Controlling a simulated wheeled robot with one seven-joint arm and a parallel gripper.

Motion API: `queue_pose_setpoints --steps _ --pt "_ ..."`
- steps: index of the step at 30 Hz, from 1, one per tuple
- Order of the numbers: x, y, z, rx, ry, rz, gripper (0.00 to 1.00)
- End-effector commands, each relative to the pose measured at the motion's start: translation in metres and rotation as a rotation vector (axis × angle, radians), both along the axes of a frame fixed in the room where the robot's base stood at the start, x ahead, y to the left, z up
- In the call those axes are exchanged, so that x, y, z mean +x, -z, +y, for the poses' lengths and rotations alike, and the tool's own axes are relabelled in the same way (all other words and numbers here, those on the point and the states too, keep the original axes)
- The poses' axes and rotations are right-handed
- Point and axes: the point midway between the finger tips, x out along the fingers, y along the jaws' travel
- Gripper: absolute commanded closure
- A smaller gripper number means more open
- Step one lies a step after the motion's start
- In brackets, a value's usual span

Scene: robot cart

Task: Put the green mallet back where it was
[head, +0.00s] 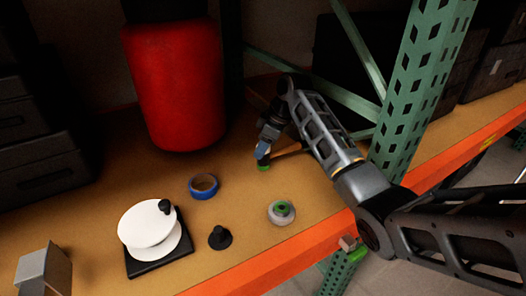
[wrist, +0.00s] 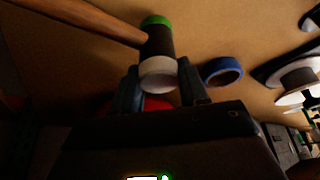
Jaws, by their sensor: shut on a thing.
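The green mallet (wrist: 158,45) has a wooden handle and a dark head with one green end and one white end. In the wrist view its head lies between the two fingers of my gripper (wrist: 160,88), and its handle runs to the upper left. In the head view the mallet's green end (head: 263,168) shows just below my gripper (head: 264,150), and the handle points right behind my arm. My gripper is shut on the mallet's head. I cannot tell whether the mallet touches the shelf.
A blue tape ring (head: 203,186) lies left of my gripper, with a large red cylinder (head: 175,85) behind. A green-and-grey roll (head: 281,213), a black knob-like piece (head: 220,238) and a white reel (head: 150,235) stand nearer the front. A green rack post (head: 415,90) rises at right.

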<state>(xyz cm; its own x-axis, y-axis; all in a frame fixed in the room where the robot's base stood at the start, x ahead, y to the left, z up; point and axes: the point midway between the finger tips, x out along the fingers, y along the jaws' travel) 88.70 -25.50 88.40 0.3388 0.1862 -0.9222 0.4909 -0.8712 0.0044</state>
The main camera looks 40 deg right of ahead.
Motion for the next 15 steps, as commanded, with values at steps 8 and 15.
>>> queue_pose_setpoints --steps 8,15 --pt "0.000 0.020 0.000 0.000 0.000 -0.001 1.00" --pt "0.000 0.023 0.000 0.000 0.000 -0.001 1.00"
